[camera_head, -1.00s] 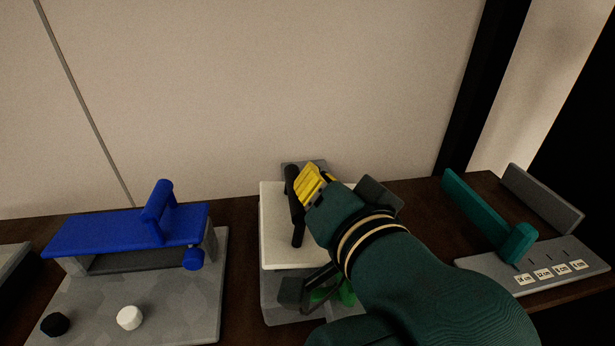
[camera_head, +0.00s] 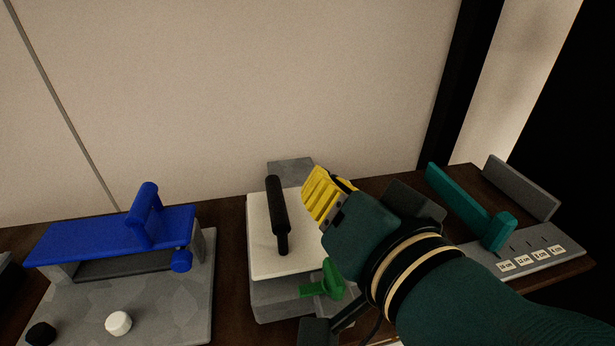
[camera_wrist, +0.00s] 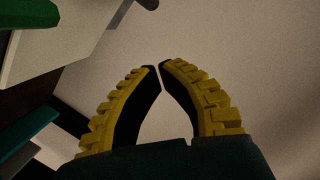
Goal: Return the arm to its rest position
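My gripper (camera_head: 322,192) has yellow ribbed fingers with black inner pads and is raised in front of the wall, right of the white-topped device (camera_head: 262,250). In the wrist view my gripper (camera_wrist: 160,66) has its fingertips together, with only a narrow arch between the fingers and nothing held. The black bar handle (camera_head: 277,210) on the white top stands clear of the fingers, to their left. The dark green arm reaches in from the lower right and hides part of the counter.
A blue bench-like fixture (camera_head: 110,235) stands left on a grey base with white (camera_head: 118,323) and black (camera_head: 40,333) knobs. A green lever (camera_head: 325,283) is below the white top. A teal bar (camera_head: 458,200) and labelled grey plate (camera_head: 540,252) are at right. The space above is free.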

